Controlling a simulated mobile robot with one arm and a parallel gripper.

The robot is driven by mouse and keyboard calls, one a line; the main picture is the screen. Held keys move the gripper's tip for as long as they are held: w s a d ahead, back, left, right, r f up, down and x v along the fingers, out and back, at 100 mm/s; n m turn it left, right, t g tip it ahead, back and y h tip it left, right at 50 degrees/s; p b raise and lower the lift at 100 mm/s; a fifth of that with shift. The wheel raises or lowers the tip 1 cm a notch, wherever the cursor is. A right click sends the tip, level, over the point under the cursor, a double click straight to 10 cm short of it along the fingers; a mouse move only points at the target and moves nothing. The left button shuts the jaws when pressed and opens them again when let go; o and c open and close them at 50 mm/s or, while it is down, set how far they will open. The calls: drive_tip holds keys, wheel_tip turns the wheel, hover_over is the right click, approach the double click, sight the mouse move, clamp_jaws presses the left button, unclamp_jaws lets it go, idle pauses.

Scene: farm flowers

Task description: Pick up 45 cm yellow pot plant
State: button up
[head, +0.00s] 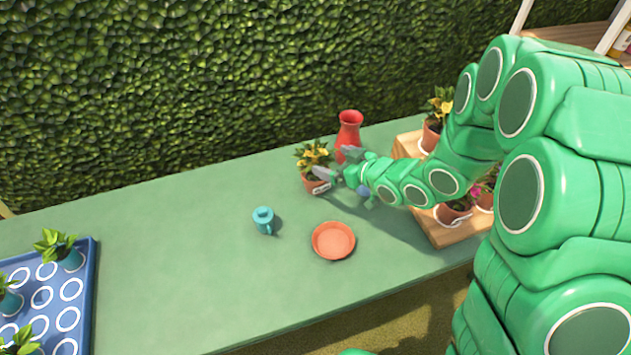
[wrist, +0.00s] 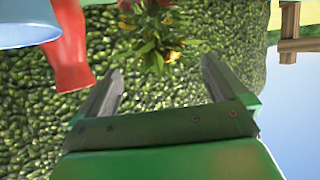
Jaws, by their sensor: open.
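A yellow-flowered plant in a terracotta pot (head: 314,182) stands on the green table, left of the red vase. Its pot bears a small white label, too small to read. My gripper (head: 338,164) is open beside it on the right, with its fingers pointing toward the plant. In the wrist view, leaves and yellow flowers (wrist: 152,45) show beyond and between the open fingers (wrist: 160,80), cut by the top edge. Nothing is held. A second yellow-flowered potted plant (head: 433,135) stands at the back right on the wooden stand.
A red vase (head: 348,134) stands close behind my gripper. A teal watering can (head: 264,219) and an orange saucer (head: 333,241) lie nearer the front. A blue tray (head: 86,290) with plants is at left. A wooden stand (head: 408,146) is at right. The table's left middle is clear.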

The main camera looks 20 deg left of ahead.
approach(317, 177)
drive_tip(key=shift+a+r, duration=0.7)
drive_tip(key=shift+a, duration=0.35)
drive_tip(key=shift+w+a+f, duration=0.2)
drive_tip(key=shift+w, duration=0.1)
drive_tip(key=shift+x, duration=3.55)
drive_tip(key=c, duration=1)
